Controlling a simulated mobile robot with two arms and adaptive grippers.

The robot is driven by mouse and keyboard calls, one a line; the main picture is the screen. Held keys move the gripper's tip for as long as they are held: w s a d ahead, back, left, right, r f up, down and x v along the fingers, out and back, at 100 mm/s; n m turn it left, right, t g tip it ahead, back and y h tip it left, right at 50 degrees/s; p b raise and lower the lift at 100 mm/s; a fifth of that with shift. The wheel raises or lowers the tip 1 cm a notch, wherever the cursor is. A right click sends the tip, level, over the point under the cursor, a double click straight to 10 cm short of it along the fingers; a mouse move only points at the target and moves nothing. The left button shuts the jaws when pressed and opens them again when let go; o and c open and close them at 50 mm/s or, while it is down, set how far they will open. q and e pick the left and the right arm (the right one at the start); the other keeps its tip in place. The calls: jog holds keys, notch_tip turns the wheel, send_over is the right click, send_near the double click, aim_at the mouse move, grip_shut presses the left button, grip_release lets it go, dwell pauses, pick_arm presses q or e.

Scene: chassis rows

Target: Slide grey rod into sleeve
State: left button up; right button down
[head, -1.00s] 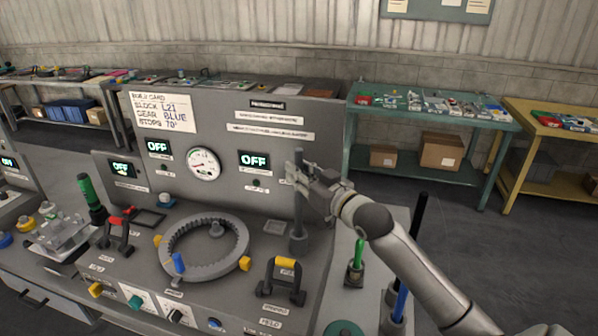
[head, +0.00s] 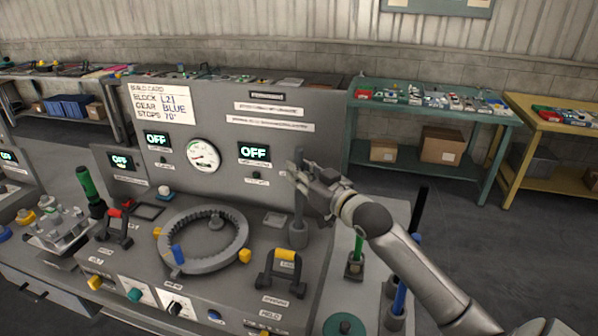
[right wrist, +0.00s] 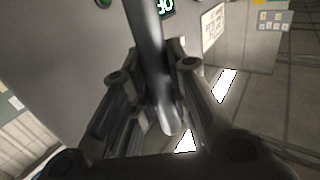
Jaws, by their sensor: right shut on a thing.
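The grey rod (head: 299,206) stands upright in the head view, at the right of the console's deck. Its lower end meets the top of a short grey sleeve (head: 298,236); how deep it sits inside I cannot tell. My right gripper (head: 300,178) is shut on the upper part of the rod, well above the sleeve. In the right wrist view the rod (right wrist: 146,38) runs between the two fingers, with its rounded end toward the camera. The sleeve is not visible there. My left gripper is not in view.
A toothed ring (head: 240,232) lies left of the sleeve. A black handle with a yellow grip (head: 285,255) stands in front of it. The upright panel (head: 215,110) rises close behind. A green-topped post (head: 356,246) and a blue rod (head: 400,297) stand to the right.

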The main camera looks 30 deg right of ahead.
jog(key=c, duration=1.3)
grip_release()
jog(key=shift+f, duration=0.1)
jog(key=shift+s, duration=0.15)
jog(key=s, duration=1.1)
jog(key=shift+s+d, duration=0.4)
jog(key=shift+d, duration=0.05)
